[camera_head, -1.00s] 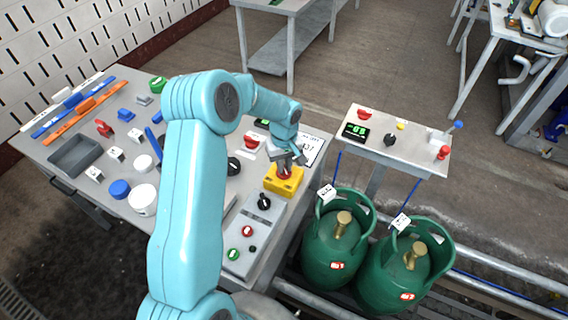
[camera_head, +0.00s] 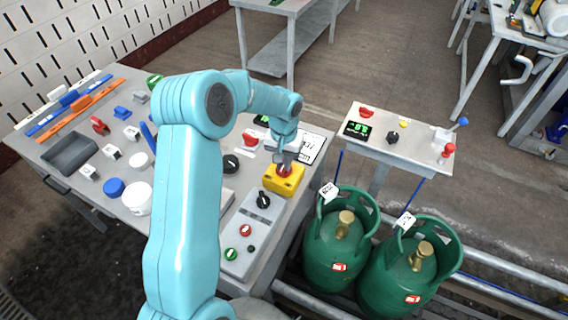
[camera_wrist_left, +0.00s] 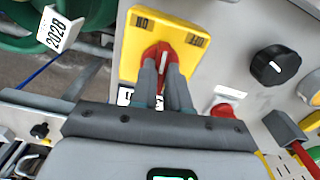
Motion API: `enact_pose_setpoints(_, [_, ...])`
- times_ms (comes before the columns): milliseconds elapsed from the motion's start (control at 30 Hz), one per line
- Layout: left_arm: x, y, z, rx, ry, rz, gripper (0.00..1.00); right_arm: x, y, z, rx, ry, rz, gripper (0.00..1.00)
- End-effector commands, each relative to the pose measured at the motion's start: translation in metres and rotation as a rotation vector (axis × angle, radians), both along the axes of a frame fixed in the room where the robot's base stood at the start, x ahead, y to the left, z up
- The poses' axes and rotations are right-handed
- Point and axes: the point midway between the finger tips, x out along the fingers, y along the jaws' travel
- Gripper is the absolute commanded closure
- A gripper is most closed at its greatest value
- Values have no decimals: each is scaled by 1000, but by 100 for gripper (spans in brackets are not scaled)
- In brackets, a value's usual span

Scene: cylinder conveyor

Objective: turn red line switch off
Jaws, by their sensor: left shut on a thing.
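The red line switch (camera_head: 284,170) is a red knob on a yellow box (camera_head: 288,188) at the right edge of the table. In the left wrist view the red knob (camera_wrist_left: 160,52) has a white line and sits on the yellow plate (camera_wrist_left: 128,62). My left gripper (camera_head: 285,163) comes down on the switch from above. Its two grey fingers (camera_wrist_left: 164,78) are shut on the red knob, one on either side, and hide part of it. My right gripper is in neither view.
A grey panel (camera_head: 240,262) with a black knob, a red button and a green button lies just in front of the yellow box. A black dial (camera_head: 231,164) and another red knob (camera_head: 250,139) are close by. Green gas cylinders (camera_head: 332,262) stand to the right.

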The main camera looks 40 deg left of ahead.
Motion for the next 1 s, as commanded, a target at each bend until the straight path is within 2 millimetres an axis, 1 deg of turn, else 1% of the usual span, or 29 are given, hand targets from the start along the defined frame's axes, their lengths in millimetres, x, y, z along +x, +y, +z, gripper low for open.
enact_pose_setpoints(33, [1, 1, 0, 2, -5, -44, 100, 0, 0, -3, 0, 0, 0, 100])
enact_pose_setpoints(200, [2, 1, 0, 4, -6, -205, 100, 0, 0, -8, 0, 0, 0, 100])
enact_pose_setpoints(600, [2, 1, 1, 4, -6, -576, 100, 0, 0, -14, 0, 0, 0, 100])
enact_pose_setpoints(800, [2, 1, 1, 4, -7, -728, 100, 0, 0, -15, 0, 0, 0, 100])
enact_pose_setpoints(1000, [2, 0, 2, 4, -7, -835, 100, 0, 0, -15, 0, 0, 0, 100])
